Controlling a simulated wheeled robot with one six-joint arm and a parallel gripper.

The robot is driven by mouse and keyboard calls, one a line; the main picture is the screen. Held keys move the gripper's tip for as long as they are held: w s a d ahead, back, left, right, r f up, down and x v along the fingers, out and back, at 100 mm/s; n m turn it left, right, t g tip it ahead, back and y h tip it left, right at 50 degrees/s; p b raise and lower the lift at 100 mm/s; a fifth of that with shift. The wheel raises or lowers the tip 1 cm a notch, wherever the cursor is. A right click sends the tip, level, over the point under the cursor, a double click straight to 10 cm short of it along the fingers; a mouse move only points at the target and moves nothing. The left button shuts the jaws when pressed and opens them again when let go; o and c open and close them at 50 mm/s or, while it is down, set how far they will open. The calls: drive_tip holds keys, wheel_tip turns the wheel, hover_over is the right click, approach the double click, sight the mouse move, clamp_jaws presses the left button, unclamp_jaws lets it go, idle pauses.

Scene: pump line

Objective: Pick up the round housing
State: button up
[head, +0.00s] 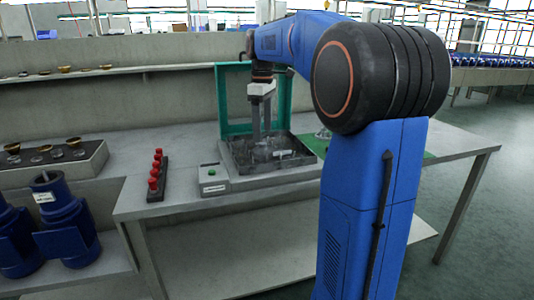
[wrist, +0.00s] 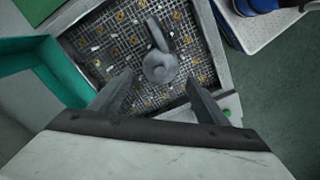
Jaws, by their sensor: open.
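The round housing (wrist: 160,67) is a grey round body with a short spout pointing up and left in the wrist view. It lies on the mesh floor of a square metal basin (wrist: 90,25). My gripper (wrist: 160,82) is open above it, one finger to each side, with nothing seen between the fingers; I cannot tell the exact height gap. In the head view my gripper (head: 261,125) points straight down into the basin (head: 234,165), and the housing is hard to make out there.
A teal upright frame (head: 222,100) stands around the basin's back. A box with a green button (head: 213,180) and a rack of red knobs (head: 155,177) stand left of it. A green mat (head: 312,142) lies to the right. Blue motors (head: 65,220) sit lower left.

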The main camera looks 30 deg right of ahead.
sight(263, 143)
drive_tip(key=shift+s+f, duration=0.1)
drive_tip(key=shift+f, duration=3.35)
drive_tip(key=c, duration=1.1)
drive_tip(key=shift+c, duration=0.2)
drive_tip(key=shift+r, duration=0.15)
drive_tip(key=shift+r, duration=7.4)
drive_tip(key=shift+c, duration=0.2)
